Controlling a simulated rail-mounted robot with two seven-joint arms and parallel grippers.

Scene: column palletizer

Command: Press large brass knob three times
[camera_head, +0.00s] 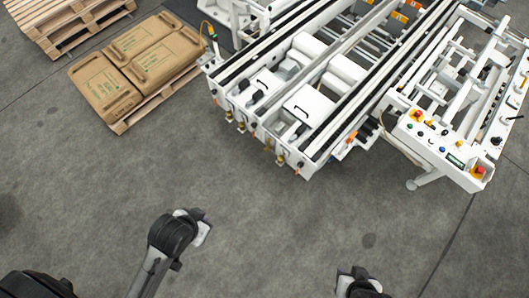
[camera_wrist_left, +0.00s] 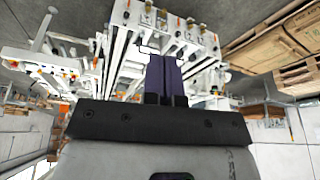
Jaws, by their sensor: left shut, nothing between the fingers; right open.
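The large brass knob cannot be made out for certain. Several small brass-coloured fittings (camera_head: 268,146) line the front edge of the white machine (camera_head: 318,104) in the head view. A white control panel (camera_head: 440,142) with coloured buttons stands at its right. My left gripper (camera_wrist_left: 163,77) shows in the left wrist view with its dark fingers together, empty, with the machine behind them. In the head view my left arm reaches up from the lower left, well apart from the machine. My right gripper (camera_head: 360,281) is open at the bottom edge, small and partly cut off, far from the panel.
A pallet with brown sacks (camera_head: 139,68) stands left of the machine, and empty wooden pallets (camera_head: 62,22) are at the top left. Grey floor (camera_head: 290,220) between my arms and the machine is clear. The panel's foot (camera_head: 413,185) stands on the floor.

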